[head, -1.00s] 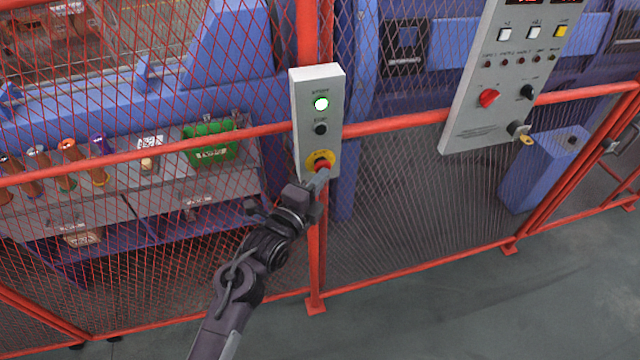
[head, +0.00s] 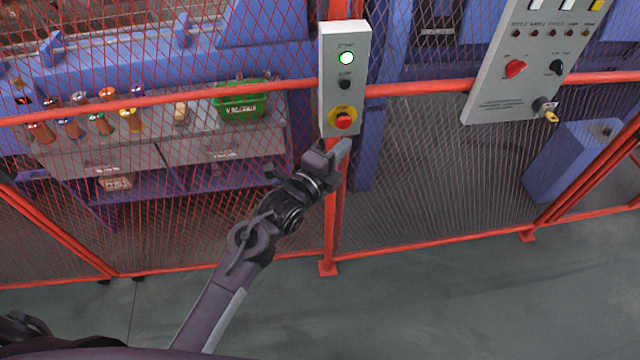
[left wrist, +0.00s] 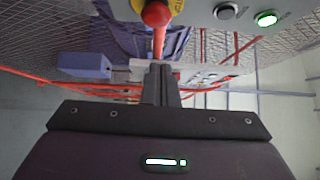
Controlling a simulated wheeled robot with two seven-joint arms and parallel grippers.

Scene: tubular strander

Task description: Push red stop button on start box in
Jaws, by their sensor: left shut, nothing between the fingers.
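The start box (head: 344,65) is a pale upright box on a red fence post. It carries a lit green-white button (head: 346,58), a black button (head: 345,84) and, at the bottom, the red stop button (head: 343,121) on a yellow ring. In the left wrist view the red stop button (left wrist: 156,13) is at the top, just beyond the fingertips. My left gripper (head: 343,147) is shut and empty, a little below the red button and apart from it in the head view; its closed fingers also show in the left wrist view (left wrist: 160,72). My right gripper is not in view.
Red mesh fence with a rail (head: 420,88) runs across the scene. A larger grey control panel (head: 520,75) with knobs and a key hangs to the right. A green crate (head: 240,104) and several bobbins stand behind the mesh. The floor in front is clear.

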